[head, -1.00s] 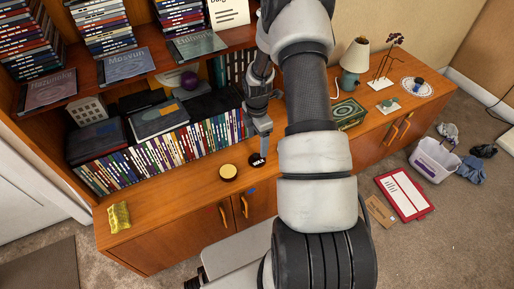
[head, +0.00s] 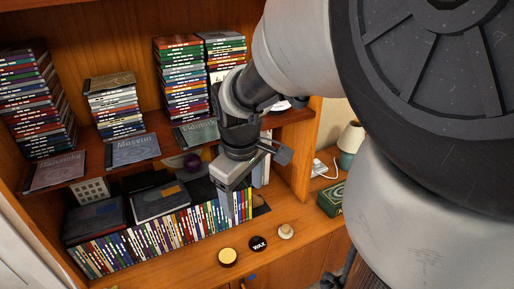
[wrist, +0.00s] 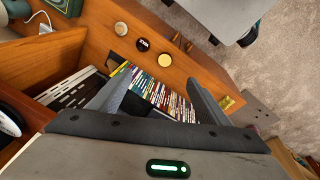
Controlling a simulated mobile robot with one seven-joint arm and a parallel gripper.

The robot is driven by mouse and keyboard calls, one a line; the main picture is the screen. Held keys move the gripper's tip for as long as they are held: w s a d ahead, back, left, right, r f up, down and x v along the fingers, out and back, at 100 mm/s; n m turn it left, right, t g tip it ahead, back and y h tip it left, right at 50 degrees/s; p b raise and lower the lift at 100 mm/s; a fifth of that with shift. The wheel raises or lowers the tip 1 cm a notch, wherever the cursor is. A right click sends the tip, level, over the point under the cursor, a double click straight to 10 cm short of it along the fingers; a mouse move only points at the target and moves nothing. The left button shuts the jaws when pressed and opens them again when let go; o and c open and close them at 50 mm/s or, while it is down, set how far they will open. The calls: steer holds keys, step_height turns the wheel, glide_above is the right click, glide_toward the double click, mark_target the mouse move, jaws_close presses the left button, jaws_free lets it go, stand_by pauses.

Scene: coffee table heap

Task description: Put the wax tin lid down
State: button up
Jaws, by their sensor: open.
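The wax tin lid (head: 258,243), a black disc marked "WAX", lies flat on the wooden cabinet top (head: 190,276). The open wax tin (head: 227,257), with a pale yellow inside, stands just left of it, apart from it. The lid also shows in the wrist view (wrist: 143,44), beside the tin (wrist: 164,60). My gripper (head: 237,212) is open and empty, above and behind the lid, in front of the book row. In the wrist view its two fingers (wrist: 160,74) are spread wide, with only books and cabinet top beyond them.
A small white round object (head: 286,231) stands right of the lid. A row of upright books (head: 150,238) runs behind, under a shelf with book stacks (head: 180,85). A green box (head: 331,199) and a lamp (head: 350,142) are at right. The cabinet's front strip is partly clear.

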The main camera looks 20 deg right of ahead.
steer(key=shift+s+a+r+m+t+p, duration=0.6)
steer(key=shift+s+a+r+m+t, duration=0.65)
steer(key=shift+s+r, duration=1.6)
steer(key=shift+s+a+r+m+t+p, duration=0.8)
steer(key=shift+s+r+m, duration=0.75)
steer(key=shift+s+r, duration=1.3)
step_height(320, 180, up, 15)
steer(key=w+p, duration=0.1)
steer(key=p, duration=1.4)
steer(key=shift+w+a+g+y, duration=0.15)
steer(key=shift+w+g+y, duration=0.2)
steer(key=shift+w+y, duration=0.05)
steer(key=shift+r, duration=0.1)
